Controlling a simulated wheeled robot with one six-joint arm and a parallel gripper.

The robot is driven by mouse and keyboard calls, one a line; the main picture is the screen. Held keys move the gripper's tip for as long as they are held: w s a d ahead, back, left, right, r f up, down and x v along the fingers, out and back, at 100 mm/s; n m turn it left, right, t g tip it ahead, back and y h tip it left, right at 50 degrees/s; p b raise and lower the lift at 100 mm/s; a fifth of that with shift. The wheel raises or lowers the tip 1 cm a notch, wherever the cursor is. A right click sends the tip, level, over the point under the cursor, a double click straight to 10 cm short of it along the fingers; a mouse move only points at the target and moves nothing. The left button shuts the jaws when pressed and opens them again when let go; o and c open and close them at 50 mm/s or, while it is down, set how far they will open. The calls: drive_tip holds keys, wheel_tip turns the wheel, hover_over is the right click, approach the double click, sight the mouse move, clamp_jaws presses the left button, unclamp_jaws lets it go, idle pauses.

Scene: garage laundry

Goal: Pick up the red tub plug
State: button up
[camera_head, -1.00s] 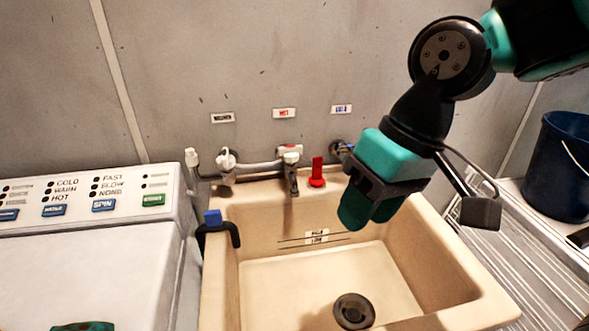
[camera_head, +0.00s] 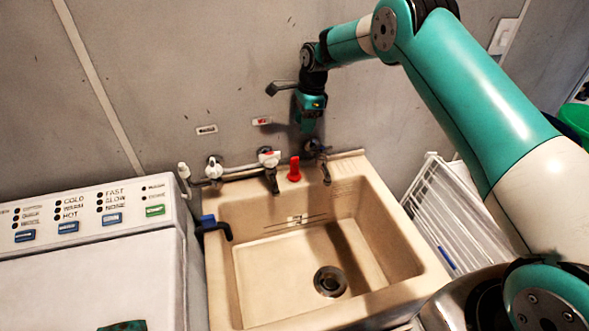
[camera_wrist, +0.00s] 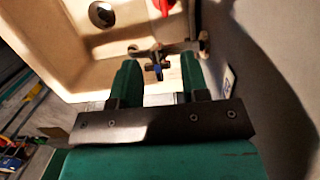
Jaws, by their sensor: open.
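The red tub plug (camera_head: 294,169) stands upright on the back ledge of the beige sink (camera_head: 262,310), between the red-marked tap and the right-hand tap. In the wrist view a red part, likely the plug (camera_wrist: 163,5), is cut off by the top edge, beyond the fingertips. My gripper (camera_head: 306,127) is close to the wall, above and slightly right of the plug, and apart from it. In the wrist view my gripper (camera_wrist: 161,68) has its two green fingers spread with nothing held. A tap with a blue mark (camera_wrist: 158,70) shows beyond the gap between them.
The taps and pipe (camera_head: 240,170) run along the back of the sink. The drain (camera_head: 330,281) lies in the basin. A white washing machine (camera_head: 95,265) is at the left, a black hook with a blue top (camera_head: 209,222) on the left rim, and a white rack (camera_head: 450,215) at the right.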

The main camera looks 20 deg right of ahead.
sight(295, 158)
drive_tip(key=a+f+b, duration=0.1)
drive_tip(key=f+b, duration=0.3)
drive_tip(key=f, duration=0.1)
drive_tip(key=a+f+b, duration=0.1)
drive_tip(key=f+b, duration=0.3)
drive_tip(key=f, duration=0.2)
drive_tip(key=a+f+b, duration=0.1)
drive_tip(key=f+b, duration=0.3)
drive_tip(key=f, duration=0.1)
drive_tip(key=shift+w+f, duration=0.25)
drive_tip(key=shift+w, duration=0.15)
drive_tip(key=shift+r, duration=0.1)
clamp_jaws()
